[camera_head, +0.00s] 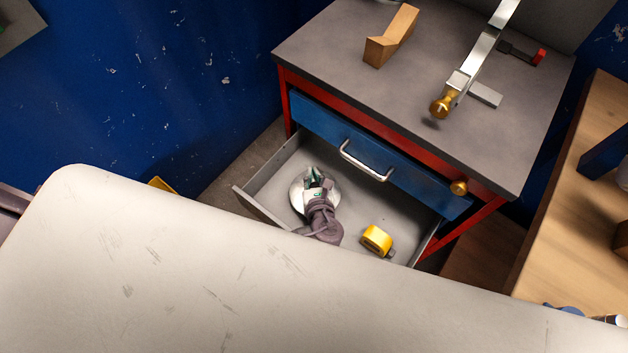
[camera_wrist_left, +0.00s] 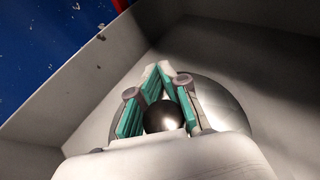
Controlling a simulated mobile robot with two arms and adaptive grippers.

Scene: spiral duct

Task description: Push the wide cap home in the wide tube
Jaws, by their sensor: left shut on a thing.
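A round, shiny silver cap (camera_head: 299,203) with a dark ball knob lies in the open grey drawer, against or near its floor. My left gripper (camera_head: 315,185) reaches down into the drawer over it. In the left wrist view the teal-padded fingers (camera_wrist_left: 161,75) close around the dark knob (camera_wrist_left: 164,116), and the silver disc (camera_wrist_left: 232,108) spreads out behind them. The gripper and wrist hide part of the disc. I cannot make out the wide tube in either view. My right gripper is not in view.
The drawer (camera_head: 262,206) has raised walls close around my left gripper. A yellow tape measure (camera_head: 376,239) lies to its right. Above is a blue closed drawer (camera_head: 330,130). A wooden block (camera_head: 390,38) and a bar clamp (camera_head: 480,58) are on the grey top. A wooden bench (camera_head: 570,220) stands right.

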